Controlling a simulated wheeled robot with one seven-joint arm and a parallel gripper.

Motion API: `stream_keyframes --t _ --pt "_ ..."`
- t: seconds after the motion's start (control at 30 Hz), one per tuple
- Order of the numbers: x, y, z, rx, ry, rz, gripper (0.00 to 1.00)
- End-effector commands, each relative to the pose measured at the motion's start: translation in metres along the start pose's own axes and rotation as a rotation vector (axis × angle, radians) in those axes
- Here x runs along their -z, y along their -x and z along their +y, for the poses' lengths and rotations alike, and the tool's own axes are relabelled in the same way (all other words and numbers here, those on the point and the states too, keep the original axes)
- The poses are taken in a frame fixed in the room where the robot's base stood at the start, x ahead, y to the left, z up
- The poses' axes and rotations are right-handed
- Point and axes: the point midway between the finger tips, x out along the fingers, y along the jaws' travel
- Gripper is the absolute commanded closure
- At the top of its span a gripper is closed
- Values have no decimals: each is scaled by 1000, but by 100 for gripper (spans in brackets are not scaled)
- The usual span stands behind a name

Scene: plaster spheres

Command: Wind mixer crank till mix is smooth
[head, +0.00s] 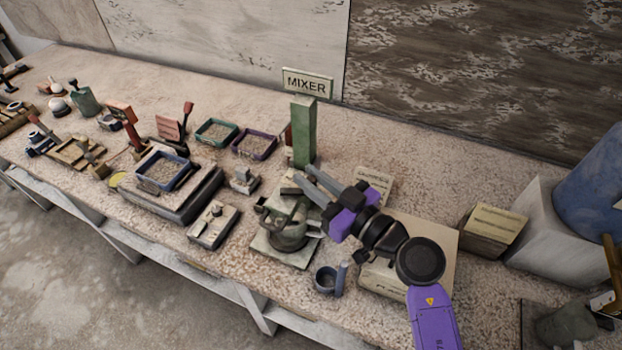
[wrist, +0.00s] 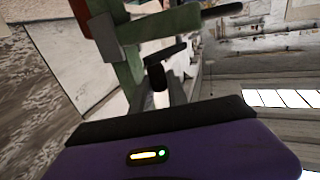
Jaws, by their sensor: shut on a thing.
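The mixer stands on the bench under a MIXER sign (head: 307,83). It has a tall green post (head: 303,132) and a grey-green bowl (head: 287,236) on a square base plate. My gripper (head: 304,175) reaches in from the right in the head view, its two grey fingers at the upper part of the mixer. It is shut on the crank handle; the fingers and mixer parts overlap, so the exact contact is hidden. In the wrist view, a dark knob (wrist: 157,77) lies just ahead of the purple gripper body, with green mixer parts (wrist: 160,24) beyond. The mix is not clearly visible.
A small blue-grey cup (head: 326,279) stands in front of the mixer. Left are a scale-like stand with a blue tray (head: 162,171), a green tray (head: 217,132) and a purple tray (head: 255,145). A box (head: 491,229) and blue drum (head: 592,190) stand right.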

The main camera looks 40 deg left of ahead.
Motion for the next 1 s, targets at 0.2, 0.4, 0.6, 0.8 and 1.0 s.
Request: stream_keyframes --t 0.2,0.4,0.6,0.8,1.0 --pt "-2 -5 6 109 2 -3 100" --pt "-5 -12 11 255 5 -5 100" --pt "-6 -18 14 382 3 -3 100" --pt "-7 -24 15 485 3 -2 100" --pt "-8 -28 17 575 4 -3 100"
